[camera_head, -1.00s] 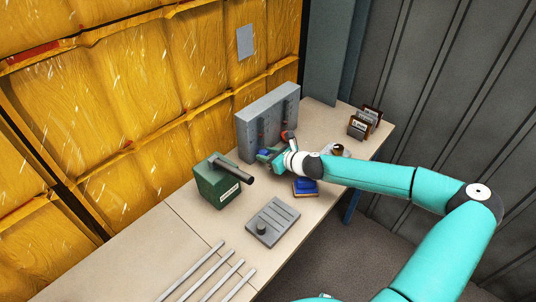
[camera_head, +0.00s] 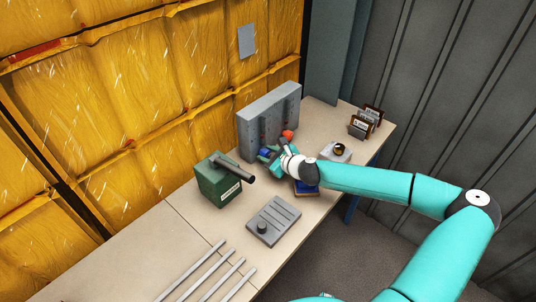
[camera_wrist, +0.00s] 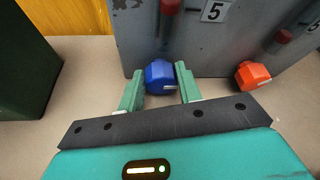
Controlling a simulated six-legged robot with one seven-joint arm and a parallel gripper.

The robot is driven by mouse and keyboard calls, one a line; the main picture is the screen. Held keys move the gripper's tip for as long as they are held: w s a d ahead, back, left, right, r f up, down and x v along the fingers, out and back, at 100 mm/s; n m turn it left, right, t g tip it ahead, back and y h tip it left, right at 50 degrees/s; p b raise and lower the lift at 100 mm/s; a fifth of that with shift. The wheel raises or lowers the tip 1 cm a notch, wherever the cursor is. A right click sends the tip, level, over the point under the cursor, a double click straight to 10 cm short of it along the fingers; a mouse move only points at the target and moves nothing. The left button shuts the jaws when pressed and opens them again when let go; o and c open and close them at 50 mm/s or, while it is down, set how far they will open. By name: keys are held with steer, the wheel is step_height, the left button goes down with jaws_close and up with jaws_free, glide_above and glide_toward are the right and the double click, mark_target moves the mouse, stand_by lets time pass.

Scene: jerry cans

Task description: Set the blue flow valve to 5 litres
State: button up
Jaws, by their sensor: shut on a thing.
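The blue flow valve (camera_wrist: 160,76) is a faceted blue knob low on the front of a grey panel (camera_head: 262,115). In the wrist view my gripper (camera_wrist: 159,84) has one green finger on each side of the knob and is shut on it. In the head view my gripper (camera_head: 270,155) reaches the panel from the right, and a bit of the blue valve (camera_head: 265,152) shows at its fingertips. The rest of that scale is out of the wrist view.
An orange valve (camera_wrist: 253,75) sits to the right on the same panel, also in the head view (camera_head: 288,134).

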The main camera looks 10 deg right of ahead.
steer(key=o, duration=1)
steer(key=shift+r, duration=0.3)
step_height(320, 180, up, 2)
steer(key=shift+r, duration=0.1)
steer(key=s+r, duration=0.3)
steer(key=s, duration=0.1)
steer(key=s+r, duration=0.3)
steer(key=s, duration=0.2)
steer(key=s+r, duration=0.4)
steer(key=s, duration=0.1)
steer(key=shift+r, duration=0.1)
